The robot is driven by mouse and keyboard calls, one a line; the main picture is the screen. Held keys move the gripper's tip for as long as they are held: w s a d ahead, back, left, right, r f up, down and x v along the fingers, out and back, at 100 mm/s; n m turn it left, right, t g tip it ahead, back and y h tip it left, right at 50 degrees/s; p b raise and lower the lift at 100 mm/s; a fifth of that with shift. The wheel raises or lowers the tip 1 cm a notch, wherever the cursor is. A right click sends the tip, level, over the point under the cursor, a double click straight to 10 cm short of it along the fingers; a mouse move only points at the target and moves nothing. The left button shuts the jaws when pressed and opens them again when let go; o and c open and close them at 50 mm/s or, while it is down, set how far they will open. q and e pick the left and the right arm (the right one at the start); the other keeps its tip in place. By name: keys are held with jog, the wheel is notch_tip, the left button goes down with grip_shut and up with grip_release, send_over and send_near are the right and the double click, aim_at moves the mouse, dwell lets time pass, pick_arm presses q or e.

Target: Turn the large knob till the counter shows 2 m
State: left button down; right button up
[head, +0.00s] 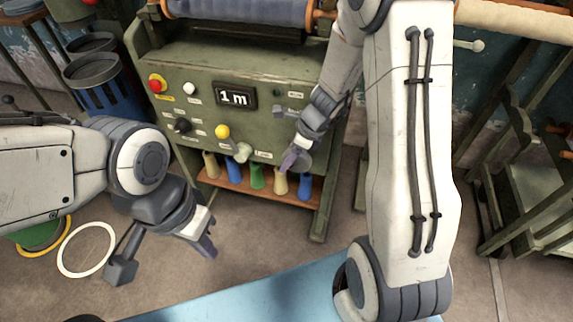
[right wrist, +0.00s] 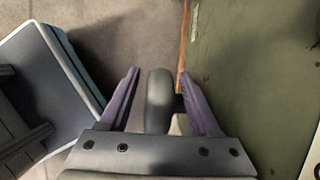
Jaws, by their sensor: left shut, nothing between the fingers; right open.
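The counter (head: 236,97) on the green machine's front panel reads "1 m". A large grey round knob (head: 303,162) sits low on the panel's right side, partly covered by my right gripper (head: 291,158). In the right wrist view the knob (right wrist: 160,98) shows edge-on between the two purple fingers of my right gripper (right wrist: 160,92). These fingers are open, with a gap between the left finger and the knob; I cannot tell whether the right one touches. My left gripper (head: 207,248) is shut and empty, low over the floor in front of the machine.
The panel (head: 185,83) also carries a red button (head: 156,83), a black knob (head: 182,126), a yellow-ball lever (head: 222,131) and a pale green knob (head: 243,150). A shelf (head: 233,187) with several coloured spools lies below. Blue bins (head: 95,80) stand left; a blue surface (head: 250,290) is in front.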

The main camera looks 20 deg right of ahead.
jog(key=shift+w+a+f, duration=0.15)
jog(key=shift+a+f, duration=0.05)
jog(key=shift+f, duration=0.4)
